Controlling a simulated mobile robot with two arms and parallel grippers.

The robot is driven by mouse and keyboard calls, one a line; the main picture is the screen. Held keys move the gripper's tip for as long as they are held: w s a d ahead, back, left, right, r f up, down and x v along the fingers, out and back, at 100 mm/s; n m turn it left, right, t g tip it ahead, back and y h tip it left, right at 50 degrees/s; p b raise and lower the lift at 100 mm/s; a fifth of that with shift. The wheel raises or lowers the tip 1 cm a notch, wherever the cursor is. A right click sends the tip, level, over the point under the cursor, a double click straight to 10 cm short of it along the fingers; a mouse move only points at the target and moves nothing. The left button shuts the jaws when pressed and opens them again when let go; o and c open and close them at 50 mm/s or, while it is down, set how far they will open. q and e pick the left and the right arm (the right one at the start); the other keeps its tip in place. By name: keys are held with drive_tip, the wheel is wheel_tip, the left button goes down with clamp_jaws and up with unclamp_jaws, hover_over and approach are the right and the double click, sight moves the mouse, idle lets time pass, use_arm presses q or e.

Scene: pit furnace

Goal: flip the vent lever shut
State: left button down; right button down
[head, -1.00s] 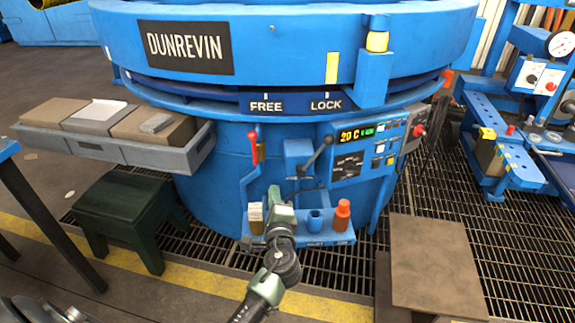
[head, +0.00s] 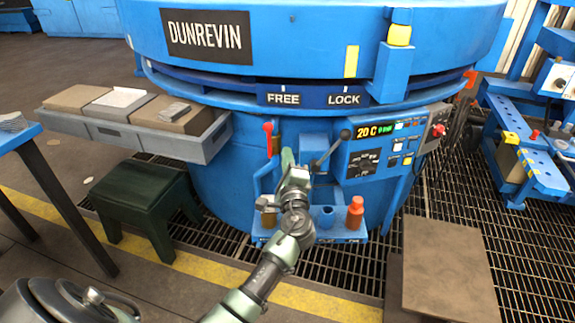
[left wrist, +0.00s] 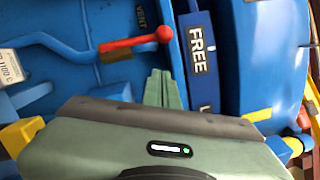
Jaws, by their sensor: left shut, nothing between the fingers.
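The vent lever (head: 268,140) has a red grip and stands upright on the front of the blue furnace, below the FREE label. In the left wrist view its red grip (left wrist: 135,43) lies close to a VENT label (left wrist: 140,14). My left gripper (head: 287,158) is shut and empty, just right of the lever in the head view. My right gripper is not in view.
A black-knobbed lever (head: 332,150) and a control panel (head: 378,145) are right of my left gripper. A grey tray (head: 130,137) juts out at left above a green stool (head: 147,197).

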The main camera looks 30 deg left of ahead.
sight(270, 139)
use_arm(q)
drive_tip(key=w+a+r, duration=0.1)
drive_tip(key=w+a, duration=0.3)
drive_tip(key=a, duration=0.2)
drive_tip(key=shift+a+r, duration=0.2)
drive_tip(key=shift+r, duration=0.1)
